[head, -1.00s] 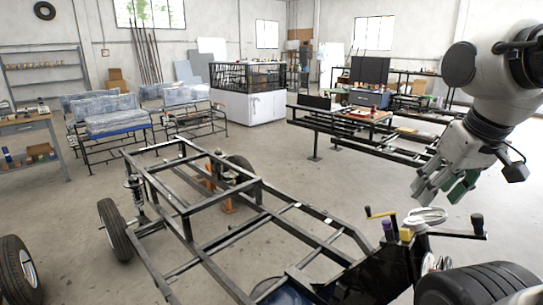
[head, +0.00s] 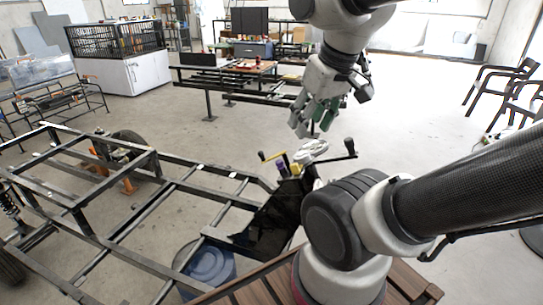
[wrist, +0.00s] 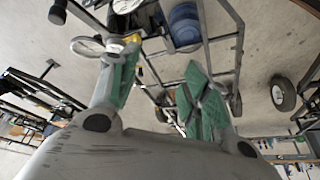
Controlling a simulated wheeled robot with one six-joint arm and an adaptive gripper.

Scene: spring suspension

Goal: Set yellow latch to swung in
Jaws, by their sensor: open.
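A small fixture stands at the near right end of the black frame. It carries a thin yellow bar (head: 272,157) pointing left and a short yellow piece (head: 296,169) beside a purple knob (head: 281,168); I cannot tell which yellow part is the latch. A yellow patch (wrist: 132,38) shows near the left finger in the wrist view, partly hidden. My gripper (head: 314,126) is open and empty, pointing down above and slightly right of the fixture, apart from it in the head view. Its green-padded fingers spread in the wrist view (wrist: 160,62).
A silver handwheel (head: 312,149) and a black-knobbed lever (head: 350,148) sit on the same fixture, close below my gripper. A blue drum (head: 208,262) stands under the frame (head: 110,225). A wooden slatted surface (head: 255,290) lies at the front. Open floor spreads right and behind.

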